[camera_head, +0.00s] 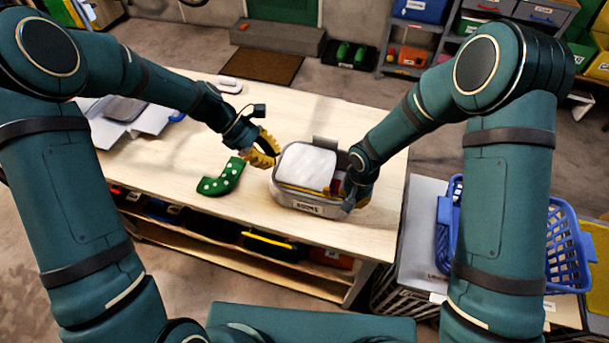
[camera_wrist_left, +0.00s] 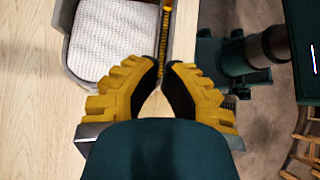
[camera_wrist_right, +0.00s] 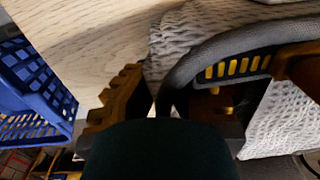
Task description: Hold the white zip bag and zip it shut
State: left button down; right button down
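The white zip bag (camera_head: 305,165) stands on the wooden table, with grey sides, a white textured panel and a label on its front. It also shows in the left wrist view (camera_wrist_left: 110,40). My left gripper (camera_head: 274,152) is at the bag's left rear edge. Its fingertips are drawn together, with nothing clearly between them. A narrow yellow strip (camera_wrist_left: 166,30) runs along the bag's edge just past the fingertips. My right gripper (camera_wrist_right: 157,97) is at the bag's right side, its fingers close on the grey rim (camera_wrist_right: 230,45). The head view mostly hides these fingertips. Red and yellow parts show inside the bag's right side.
A green dotted piece (camera_head: 222,178) lies left of the bag. A white object (camera_head: 230,85) and papers (camera_head: 125,125) lie farther back and left. A blue basket (camera_head: 560,245) stands right of the table. The table's front edge is close to the bag.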

aim_at(314, 190)
pick_arm(q)
jog(key=x, duration=1)
jog(key=shift+s, duration=0.1)
jog(key=shift+s+d+r, duration=0.1)
jog(key=shift+s+d, duration=0.1)
jog(key=shift+d, duration=1.05)
jog(key=shift+s+d, duration=0.15)
jog(key=shift+d, duration=0.5)
jog(key=d, duration=0.2)
jog(key=s+d, duration=0.1)
jog(key=d, duration=0.1)
jog(key=shift+d, duration=0.1)
jog(key=shift+w, duration=0.1)
jog(key=a, duration=0.2)
jog(key=w+a, duration=0.1)
jog(key=a, duration=0.1)
jog(key=shift+a+r, duration=0.1)
jog(key=shift+a, duration=0.2)
jog(key=v, duration=0.9)
jog(key=shift+a+r, duration=0.1)
jog(key=shift+r, duration=0.15)
